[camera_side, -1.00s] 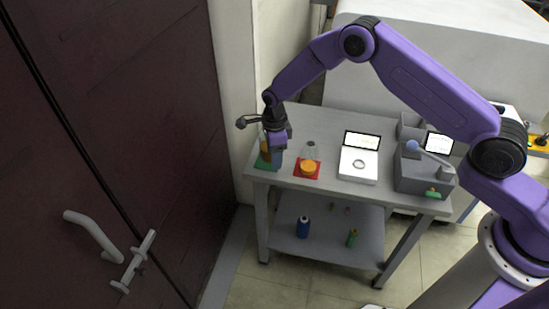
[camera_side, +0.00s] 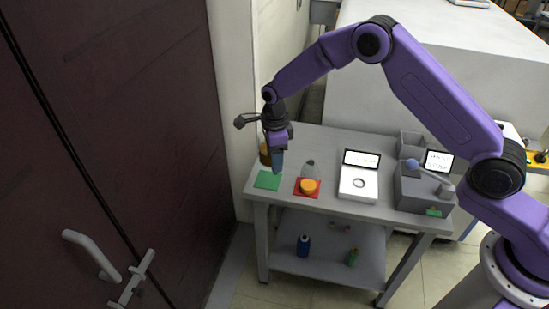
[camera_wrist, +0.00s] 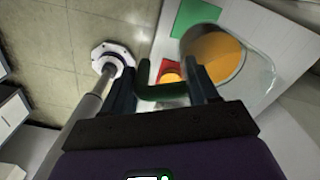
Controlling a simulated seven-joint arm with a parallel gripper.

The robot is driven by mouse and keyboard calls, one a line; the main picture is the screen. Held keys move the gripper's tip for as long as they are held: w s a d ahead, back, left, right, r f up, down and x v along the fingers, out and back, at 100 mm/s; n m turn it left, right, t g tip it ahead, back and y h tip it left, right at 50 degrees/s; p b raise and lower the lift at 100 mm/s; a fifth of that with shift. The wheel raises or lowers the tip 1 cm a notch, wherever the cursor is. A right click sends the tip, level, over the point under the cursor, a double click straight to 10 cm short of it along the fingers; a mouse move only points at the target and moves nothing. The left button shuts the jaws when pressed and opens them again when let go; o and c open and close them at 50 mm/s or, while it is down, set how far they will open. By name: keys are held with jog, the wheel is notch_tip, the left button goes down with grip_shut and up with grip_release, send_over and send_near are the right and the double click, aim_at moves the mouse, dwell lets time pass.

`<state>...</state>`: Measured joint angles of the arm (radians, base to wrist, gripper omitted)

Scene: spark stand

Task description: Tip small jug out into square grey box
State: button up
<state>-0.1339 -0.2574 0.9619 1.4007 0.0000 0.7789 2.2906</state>
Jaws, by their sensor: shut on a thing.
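My gripper (camera_side: 277,172) points down over the left end of the grey table. In the wrist view its fingers (camera_wrist: 162,88) are shut on a dark green handle of a clear jug (camera_wrist: 222,58) with orange contents. In the side view the jug (camera_side: 264,153) is mostly hidden behind the gripper and appears raised off the table. The green square mat (camera_side: 268,180) under it is bare. A grey open box (camera_side: 411,139), which looks square, stands at the table's back right; its inside is hard to see.
A clear vessel with orange contents (camera_side: 308,186) stands on a red mat (camera_side: 298,191) right of my gripper. A white scale (camera_side: 358,184) and a grey device with a lever (camera_side: 424,192) stand further right. A wall is close on the left. Bottles stand on the lower shelf.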

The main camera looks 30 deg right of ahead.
jog(key=shift+r, duration=0.1)
dwell(0.6)
jog(key=w+d+r+n, duration=0.2)
jog(key=d+n, duration=0.5)
jog(key=d, duration=2.8)
jog(key=s+d+r+n, duration=0.1)
jog(key=s+d+n, duration=0.1)
jog(key=s+d, duration=0.4)
jog(key=s+d+n, duration=0.3)
jog(key=s+d, duration=0.4)
jog(key=d, duration=0.8)
jog(key=s+d+r+n, duration=0.1)
jog(key=s+d+n, duration=0.2)
jog(key=s+d, duration=0.4)
jog(key=d, duration=0.3)
jog(key=shift+d+r, duration=0.3)
jog(key=shift+d, duration=0.05)
jog(key=shift+w+a, duration=0.1)
jog(key=w+a+f+g+h, duration=0.4)
jog(key=a+g+h, duration=0.1)
jog(key=h, duration=0.3)
jog(key=shift+a, duration=0.55)
